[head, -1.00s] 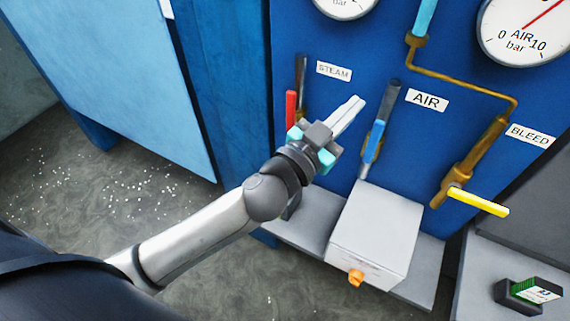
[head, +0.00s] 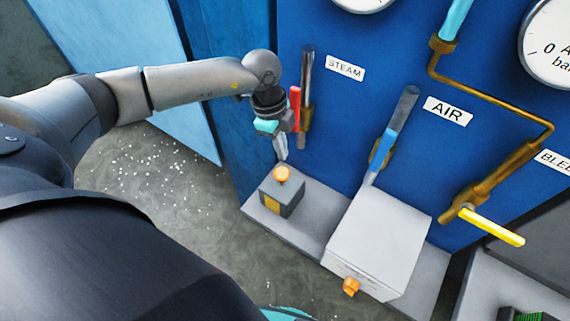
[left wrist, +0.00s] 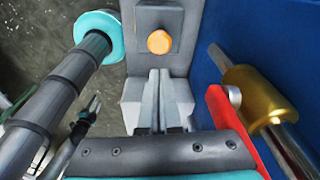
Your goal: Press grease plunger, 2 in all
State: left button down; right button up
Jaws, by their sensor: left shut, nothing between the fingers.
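The grease plunger (head: 283,173) is a round orange knob on top of a small dark grey box (head: 272,199) with a yellow patch on its front. It also shows in the left wrist view (left wrist: 159,41), just beyond my fingertips. My left gripper (head: 283,158) points down just above the knob, shut and empty. In the left wrist view its fingers (left wrist: 159,72) lie together, and a small gap seems to separate them from the knob; I cannot tell its exact size.
The red STEAM lever (head: 295,105) and its brass valve stand close beside my left gripper. A blue AIR lever (head: 388,148) and yellow BLEED lever (head: 490,226) are further right. A white box (head: 380,240) with an orange knob stands on the grey ledge. Floor is left of it.

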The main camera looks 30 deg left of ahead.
aim_at(280, 171)
pick_arm(q)
jog(key=shift+a+y, duration=0.5)
jog(key=shift+a, duration=0.5)
jog(key=shift+f, duration=0.1)
jog(key=f+b, duration=0.4)
jog(key=d+f+b, duration=0.1)
jog(key=f+b, duration=0.1)
jog(key=shift+f, duration=0.4)
